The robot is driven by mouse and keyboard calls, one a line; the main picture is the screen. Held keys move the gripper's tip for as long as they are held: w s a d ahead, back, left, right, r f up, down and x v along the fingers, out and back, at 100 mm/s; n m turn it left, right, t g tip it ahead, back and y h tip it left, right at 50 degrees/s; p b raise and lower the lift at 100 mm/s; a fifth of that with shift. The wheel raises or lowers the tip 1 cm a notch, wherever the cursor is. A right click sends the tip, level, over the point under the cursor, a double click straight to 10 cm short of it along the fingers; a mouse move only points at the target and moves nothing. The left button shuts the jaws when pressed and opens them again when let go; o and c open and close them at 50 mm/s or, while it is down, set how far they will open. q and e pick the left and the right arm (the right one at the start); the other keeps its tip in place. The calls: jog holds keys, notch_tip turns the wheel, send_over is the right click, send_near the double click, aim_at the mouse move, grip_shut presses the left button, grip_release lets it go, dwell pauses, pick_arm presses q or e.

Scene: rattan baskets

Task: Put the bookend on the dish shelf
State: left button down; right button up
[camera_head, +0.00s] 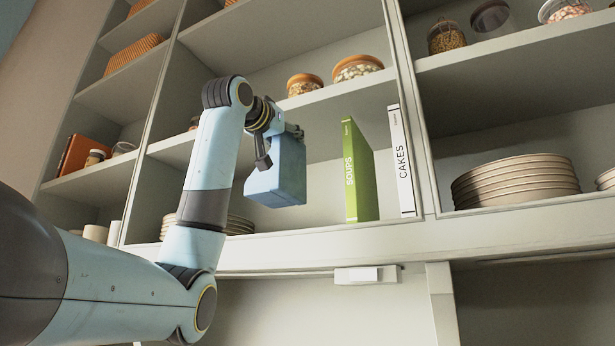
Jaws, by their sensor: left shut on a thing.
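The blue block-like bookend (283,178) is in my left gripper (276,146), which is shut on its upper part. It is held tilted in front of the middle bay's lower shelf (310,217), left of a green SOUPS book (359,172). From this angle I cannot tell whether it touches the shelf. A plate stack (240,224) on that shelf is partly hidden behind my left arm. Another plate stack (515,180) stands on the lower shelf of the right bay. My right gripper is not in view.
A white CAKES book (401,160) stands upright beside the bay's right divider. Jars (357,68) stand on the shelf above. The left bay holds a brown box or book (78,156) and baskets (134,54). A gap lies between the bookend and the SOUPS book.

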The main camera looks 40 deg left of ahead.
aim_at(303, 148)
pick_arm(q)
jog(key=x, duration=0.2)
jog(key=p+x, duration=0.1)
jog(key=x, duration=0.3)
jog(key=shift+w+f+p, duration=0.2)
jog(key=shift+f+p, duration=0.05)
jog(key=shift+p, duration=0.15)
notch_tip(303, 148, down, 7)
jog(key=w+p, duration=0.1)
jog(key=w, duration=0.1)
jog(key=shift+w+a+p, duration=0.3)
jog(key=shift+w+a, duration=0.05)
jog(key=shift+a, duration=0.15)
jog(key=c, duration=1.5)
grip_release()
jog(key=shift+f, duration=0.2)
jog(key=shift+c, duration=0.2)
jog(key=o, duration=0.4)
jog(key=shift+o, duration=0.2)
jog(key=shift+r, duration=0.1)
